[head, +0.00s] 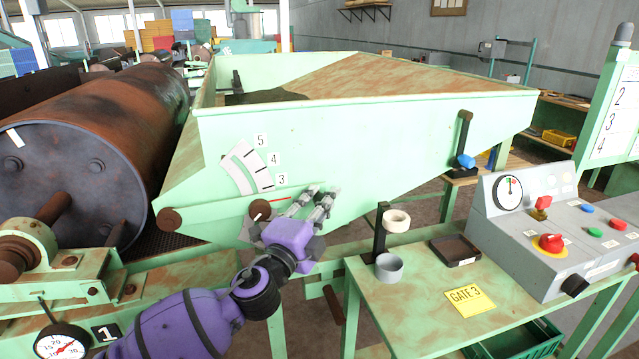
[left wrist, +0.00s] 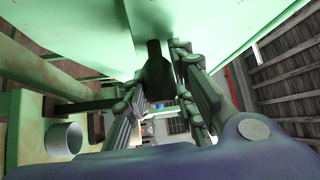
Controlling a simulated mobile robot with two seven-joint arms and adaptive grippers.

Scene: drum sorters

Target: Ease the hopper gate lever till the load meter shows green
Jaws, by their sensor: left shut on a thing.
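The pale green hopper (head: 365,140) fills the middle of the head view. On its side is a white scale (head: 247,168) marked 3, 4 and 5, with a dark round pivot (head: 260,210) and a thin red line below the 3. My left gripper (head: 316,200) is at the hopper side, right of the pivot. It is shut on a dark lever handle (left wrist: 156,72), which shows between its fingers in the left wrist view; the head view hides most of the lever. A white round meter (head: 508,192) sits on the grey console; its needle points near the top, its colour zone is too small to read. My right gripper is not in view.
A rusty drum (head: 85,150) lies at left. A green bench (head: 405,325) at right holds a tape roll on a black post (head: 380,235), a grey cup (head: 389,267), a black tray (head: 455,250) and the console (head: 560,250).

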